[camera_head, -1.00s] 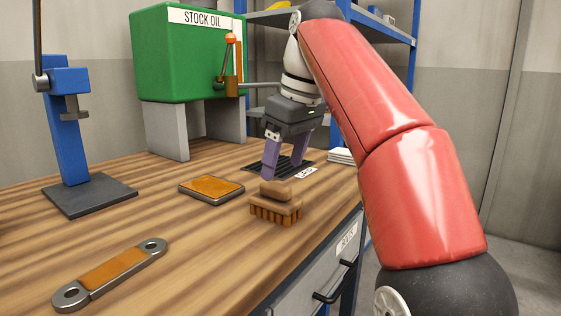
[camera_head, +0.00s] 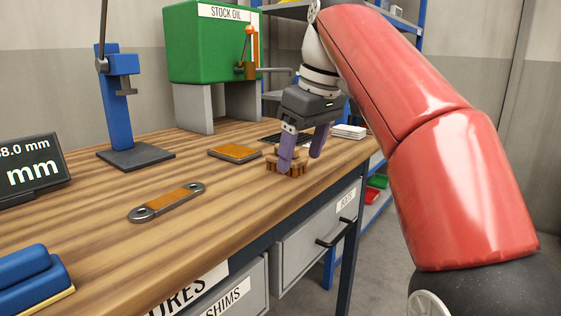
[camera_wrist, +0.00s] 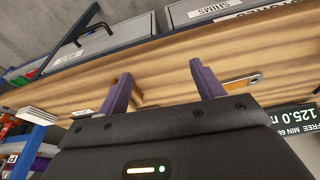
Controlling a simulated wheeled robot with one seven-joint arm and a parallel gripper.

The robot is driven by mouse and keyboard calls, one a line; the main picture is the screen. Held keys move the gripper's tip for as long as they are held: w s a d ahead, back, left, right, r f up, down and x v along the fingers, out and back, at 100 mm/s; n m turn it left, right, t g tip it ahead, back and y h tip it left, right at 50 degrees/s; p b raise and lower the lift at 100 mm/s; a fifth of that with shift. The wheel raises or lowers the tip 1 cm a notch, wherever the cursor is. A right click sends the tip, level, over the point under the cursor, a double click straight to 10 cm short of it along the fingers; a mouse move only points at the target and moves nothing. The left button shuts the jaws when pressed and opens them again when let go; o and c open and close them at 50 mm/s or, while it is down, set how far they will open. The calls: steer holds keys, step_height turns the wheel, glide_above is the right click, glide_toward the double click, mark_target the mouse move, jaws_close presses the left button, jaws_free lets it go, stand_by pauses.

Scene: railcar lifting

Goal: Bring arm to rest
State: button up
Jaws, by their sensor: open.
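My gripper (camera_head: 301,156) is open, with its two purple fingers pointing down over the right part of the wooden bench (camera_head: 225,215). Nothing shows between the fingers. A wooden brush (camera_head: 293,170) sits on the bench behind the fingers, partly hidden by the nearer one; I cannot tell whether they touch. In the wrist view my gripper (camera_wrist: 160,72) has its fingers spread apart above the bench top.
A brown-topped plate (camera_head: 235,152), a link bar (camera_head: 167,202), a blue stand (camera_head: 116,110) and a display (camera_head: 32,170) are on the bench. The green oil tank (camera_head: 212,45) stands behind. Papers (camera_head: 349,131) lie at the right. Drawers (camera_head: 318,230) are below.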

steer(key=s+d+f+m+t, duration=0.1)
steer(key=s+d+f+m, duration=0.2)
steer(key=s+f, duration=0.3)
steer(key=s+d+f+m+t+h, duration=0.1)
steer(key=s+d+f+m, duration=0.2)
steer(key=f, duration=0.9)
steer(key=s+d+f+m+t+h, duration=0.1)
steer(key=s+d+f+m, duration=0.2)
steer(key=s+f, duration=0.6)
steer(key=s+d, duration=0.1)
steer(key=d, duration=0.1)
steer(key=shift+d+f+m, duration=0.3)
steer(key=shift+d, duration=0.05)
steer(key=shift+s, duration=0.1)
